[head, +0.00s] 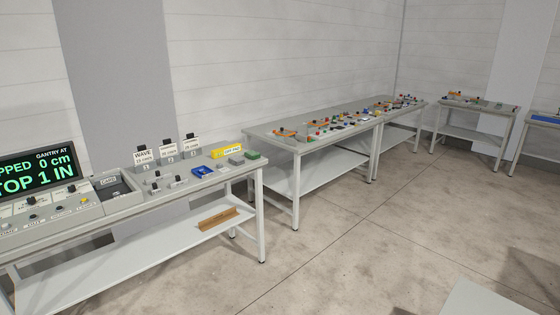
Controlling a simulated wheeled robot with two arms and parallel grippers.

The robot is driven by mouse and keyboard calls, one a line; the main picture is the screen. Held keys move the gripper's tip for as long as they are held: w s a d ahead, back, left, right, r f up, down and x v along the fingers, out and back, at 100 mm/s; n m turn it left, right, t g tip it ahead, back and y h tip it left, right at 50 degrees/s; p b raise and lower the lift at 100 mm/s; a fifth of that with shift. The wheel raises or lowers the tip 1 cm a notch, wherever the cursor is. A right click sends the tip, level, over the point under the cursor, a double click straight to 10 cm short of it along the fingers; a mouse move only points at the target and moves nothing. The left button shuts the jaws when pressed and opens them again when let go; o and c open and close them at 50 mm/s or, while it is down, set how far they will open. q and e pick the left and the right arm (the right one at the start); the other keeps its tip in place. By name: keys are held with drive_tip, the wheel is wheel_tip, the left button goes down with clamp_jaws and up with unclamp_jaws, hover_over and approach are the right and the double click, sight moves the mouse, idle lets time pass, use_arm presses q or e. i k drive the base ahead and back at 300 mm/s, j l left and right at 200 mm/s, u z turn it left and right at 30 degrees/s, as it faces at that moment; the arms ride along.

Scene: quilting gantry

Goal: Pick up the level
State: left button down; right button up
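No object here can be told for certain to be the level. A long yellow bar (227,151) with a white label lies near the back right of the nearest table (140,206); its label is too small to read surely. A brown bar (217,218) with faint marks lies on that table's lower shelf. Neither of my grippers shows in the head view.
A display (38,170) and control panel stand at the table's left. Card holders (168,153), a blue tray (203,171) and a green block (253,155) share its top. Farther tables (285,141) hold many small parts. Open concrete floor (370,235) lies right.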

sight(222, 152)
drive_tip(key=i, duration=0.65)
drive_tip(key=i+u, duration=0.15)
drive_tip(key=i, duration=0.55)
drive_tip(key=i+l, duration=0.2)
drive_tip(key=i, duration=0.45)
drive_tip(key=i+l+u, duration=0.1)
drive_tip(key=i+u, duration=0.3)
drive_tip(key=i, duration=0.15)
drive_tip(key=i+l+u, duration=0.25)
drive_tip(key=i+u, duration=0.15)
drive_tip(key=i, duration=0.2)
drive_tip(key=i+l+u, duration=0.4)
drive_tip(key=i+l, duration=0.15)
drive_tip(key=i+l+u, duration=0.1)
drive_tip(key=i, duration=0.3)
